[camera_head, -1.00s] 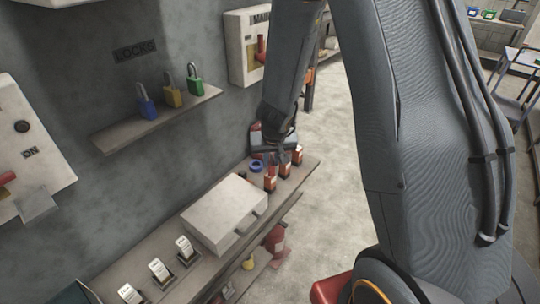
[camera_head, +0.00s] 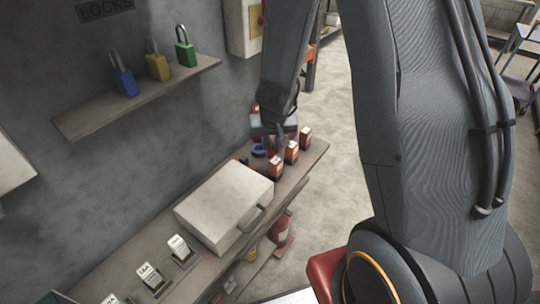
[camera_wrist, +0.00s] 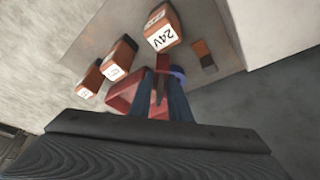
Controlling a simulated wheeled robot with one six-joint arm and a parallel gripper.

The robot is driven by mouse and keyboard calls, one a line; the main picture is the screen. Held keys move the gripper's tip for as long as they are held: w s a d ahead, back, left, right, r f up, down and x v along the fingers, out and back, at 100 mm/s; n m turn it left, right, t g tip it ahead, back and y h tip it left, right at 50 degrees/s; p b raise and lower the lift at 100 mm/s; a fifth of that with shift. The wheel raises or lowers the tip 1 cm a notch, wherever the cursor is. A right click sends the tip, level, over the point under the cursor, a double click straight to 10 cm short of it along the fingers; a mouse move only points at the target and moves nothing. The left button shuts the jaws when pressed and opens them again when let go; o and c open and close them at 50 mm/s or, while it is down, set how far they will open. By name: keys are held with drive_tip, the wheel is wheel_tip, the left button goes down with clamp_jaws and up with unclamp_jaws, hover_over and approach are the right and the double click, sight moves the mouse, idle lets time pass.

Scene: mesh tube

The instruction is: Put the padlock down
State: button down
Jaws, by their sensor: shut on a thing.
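My gripper (camera_head: 277,146) is low over the far end of the bench, beside the orange-and-black boxes. In the wrist view its fingers (camera_wrist: 165,95) are shut on a narrow red thing (camera_wrist: 161,63), probably the padlock; the fingers hide most of it, so its shape is unclear. A red angular loop (camera_wrist: 122,99) shows left of the fingers; I cannot tell whether it belongs to the held thing. Three other padlocks stand upright on the wall shelf (camera_head: 85,124): blue (camera_head: 124,82), yellow (camera_head: 158,67) and green (camera_head: 186,54).
Several orange-and-black boxes (camera_head: 276,167) stand along the bench (camera_head: 200,270), one marked 24V (camera_wrist: 162,38). A blue ring-like thing (camera_head: 259,150) lies close to the gripper. A large pale case (camera_head: 222,205) and labelled stands (camera_head: 150,274) occupy the nearer bench.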

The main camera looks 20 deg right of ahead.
sight(270, 151)
drive_tip(key=shift+f+b, duration=1.55)
drive_tip(key=shift+f, duration=0.35)
drive_tip(key=shift+f, duration=0.2)
drive_tip(key=c, duration=1.7)
unclamp_jaws()
drive_tip(key=shift+o, duration=0.2)
drive_tip(key=shift+r, duration=0.2)
